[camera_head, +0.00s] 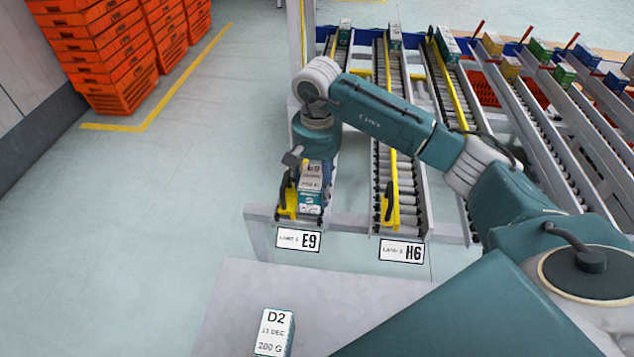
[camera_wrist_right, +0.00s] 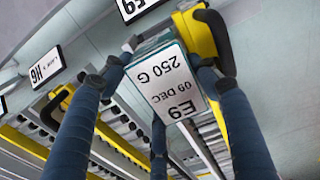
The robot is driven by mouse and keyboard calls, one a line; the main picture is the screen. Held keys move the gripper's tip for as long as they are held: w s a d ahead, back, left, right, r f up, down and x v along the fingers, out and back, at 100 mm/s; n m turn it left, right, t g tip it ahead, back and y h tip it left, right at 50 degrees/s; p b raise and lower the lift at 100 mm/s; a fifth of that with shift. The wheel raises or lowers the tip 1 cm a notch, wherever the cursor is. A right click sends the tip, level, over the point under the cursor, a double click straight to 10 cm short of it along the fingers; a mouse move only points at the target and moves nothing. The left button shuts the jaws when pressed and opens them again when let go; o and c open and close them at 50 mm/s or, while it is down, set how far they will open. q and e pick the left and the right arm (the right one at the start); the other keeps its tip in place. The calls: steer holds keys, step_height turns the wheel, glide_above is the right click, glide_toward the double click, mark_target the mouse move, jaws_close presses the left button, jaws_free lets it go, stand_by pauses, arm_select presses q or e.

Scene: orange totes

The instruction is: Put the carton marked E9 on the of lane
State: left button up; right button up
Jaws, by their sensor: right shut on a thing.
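The carton marked E9 (camera_head: 311,184) is teal with a white label and sits at the front end of the leftmost roller lane (camera_head: 325,158), behind the E9 sign (camera_head: 298,240). In the right wrist view the carton (camera_wrist_right: 172,84) shows its label reading E9, 09 DEC, 250 G. My right gripper (camera_head: 307,164) is shut on it, with blue fingers around its sides in the right wrist view (camera_wrist_right: 168,78). I cannot tell whether the carton touches the rollers. A teal, labelled surface shows just below it; whether it is another carton is unclear. My left gripper is not in view.
A yellow stop (camera_head: 288,203) stands at the lane's left front. The neighbouring lane has an H6 sign (camera_head: 402,250). A carton marked D2 (camera_head: 273,332) stands on the pale table (camera_head: 225,310). Orange totes (camera_head: 105,60) are stacked at back left; the floor before them is clear.

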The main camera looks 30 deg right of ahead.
stand_by(0.3)
steer(key=o, duration=1.4)
steer(key=shift+o, duration=0.2)
step_height(320, 180, up, 12)
